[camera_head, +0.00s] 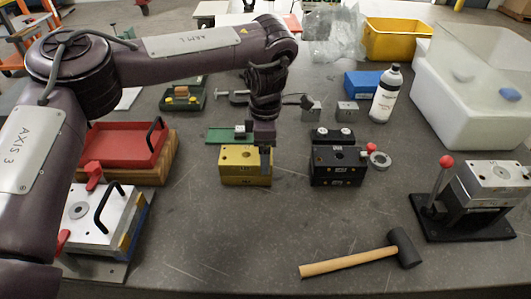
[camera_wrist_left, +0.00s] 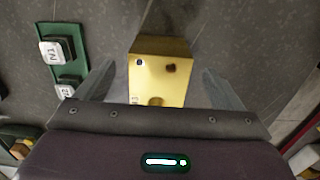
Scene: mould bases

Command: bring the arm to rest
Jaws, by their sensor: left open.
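My left arm reaches in from the left in the head view, and its gripper (camera_head: 266,160) points down over the right part of a yellow mould base (camera_head: 240,166). In the left wrist view the gripper (camera_wrist_left: 159,72) is open, with one finger showing on each side of the yellow mould base (camera_wrist_left: 165,75). No finger visibly closes on the block; its near part is hidden behind the gripper body. I cannot tell the exact height of the fingertips above it. My right gripper is not in view.
A black mould base (camera_head: 338,166) stands to the right, and a green plate (camera_head: 221,135) lies behind the yellow one. A mallet (camera_head: 345,263) lies at the front. A red tray (camera_head: 122,146), white bottle (camera_head: 385,94) and clamp fixture (camera_head: 480,195) surround the area.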

